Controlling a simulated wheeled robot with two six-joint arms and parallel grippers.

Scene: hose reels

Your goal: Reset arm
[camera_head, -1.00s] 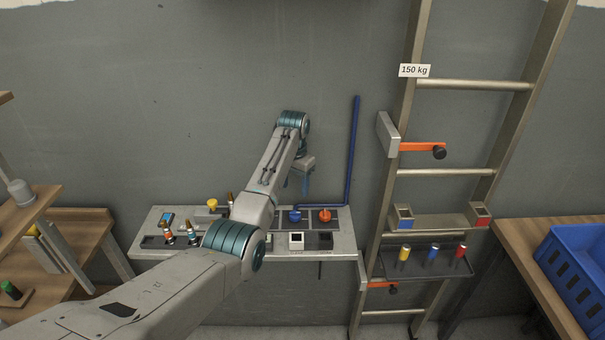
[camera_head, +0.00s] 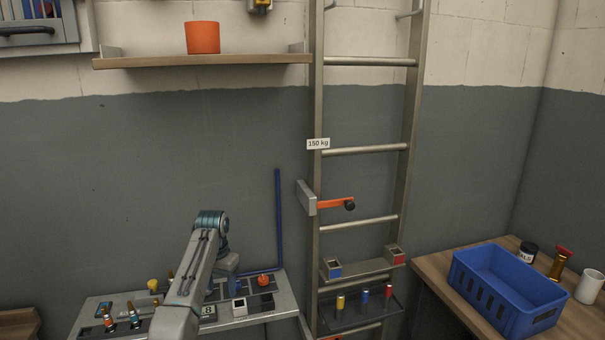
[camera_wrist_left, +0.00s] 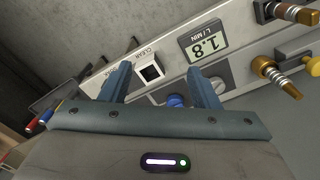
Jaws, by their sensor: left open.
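My left arm reaches over the grey control panel (camera_head: 257,317) at the lower left of the head view. My left gripper (camera_head: 230,268) is open and empty above the panel, its fingers pointing down at it. In the left wrist view both fingers of this gripper (camera_wrist_left: 162,88) stand apart. Between and beyond them are a square button marked CLEAR (camera_wrist_left: 150,70), a blue knob (camera_wrist_left: 176,101) and a display reading 1.8 L/MIN (camera_wrist_left: 206,42). I cannot tell whether a finger touches the panel. My right gripper is not in view.
A metal ladder (camera_head: 366,151) with an orange lever (camera_head: 335,202) and a small tray (camera_head: 352,313) of coloured cylinders stands right of the panel. A blue crate (camera_head: 503,300) sits on a wooden table at right. A shelf (camera_head: 206,61) holds an orange pot (camera_head: 202,37).

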